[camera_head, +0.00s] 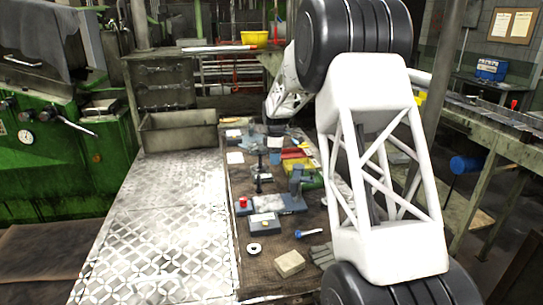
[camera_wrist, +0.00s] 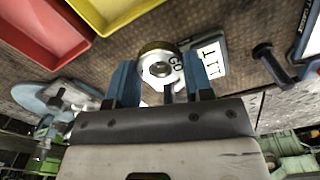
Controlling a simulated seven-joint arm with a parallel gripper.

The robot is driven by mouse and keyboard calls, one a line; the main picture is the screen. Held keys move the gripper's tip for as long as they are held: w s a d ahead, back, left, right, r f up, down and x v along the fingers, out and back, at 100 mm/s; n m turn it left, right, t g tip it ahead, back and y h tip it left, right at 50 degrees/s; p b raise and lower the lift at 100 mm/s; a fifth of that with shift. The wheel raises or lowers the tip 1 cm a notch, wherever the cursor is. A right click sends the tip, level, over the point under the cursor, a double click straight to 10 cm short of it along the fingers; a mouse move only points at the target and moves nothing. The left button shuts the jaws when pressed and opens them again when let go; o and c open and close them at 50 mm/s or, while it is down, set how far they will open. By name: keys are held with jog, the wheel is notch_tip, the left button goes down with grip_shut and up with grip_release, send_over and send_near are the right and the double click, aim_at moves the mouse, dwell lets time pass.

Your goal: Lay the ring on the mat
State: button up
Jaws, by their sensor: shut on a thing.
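In the wrist view the ring (camera_wrist: 147,71) is a silver disc with a dark brassy rim, a round hole and the letters GO on its face. It sits between the two blue fingers of my gripper (camera_wrist: 159,64), which is shut on it. In the head view my arm hides much of the bench, and the ring in my gripper cannot be made out there. I cannot tell for sure which surface is the mat. Another pale ring (camera_head: 254,248) lies on the brown bench near its front.
A dark plate with a white lettered label (camera_wrist: 212,58) lies right of the ring. A grey labelled block (camera_head: 264,223) and a tan block (camera_head: 289,263) are on the bench.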

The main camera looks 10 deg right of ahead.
jog(key=shift+w+d+f, duration=0.1)
jog(key=shift+w+f, duration=0.05)
jog(key=shift+w, duration=1.75)
jog(key=shift+w+d+f, duration=0.1)
jog(key=shift+w+f, duration=0.1)
jog(key=shift+w, duration=1.7)
jog(key=shift+w+d+f, duration=0.1)
jog(key=shift+w+f, duration=0.05)
jog(key=shift+w, duration=1.75)
jog(key=shift+f, duration=0.1)
jog(key=shift+f, duration=1.7)
jog(key=shift+f, duration=0.1)
jog(key=o, duration=0.6)
jog(key=shift+r, duration=6.1)
jog(key=shift+s, duration=0.1)
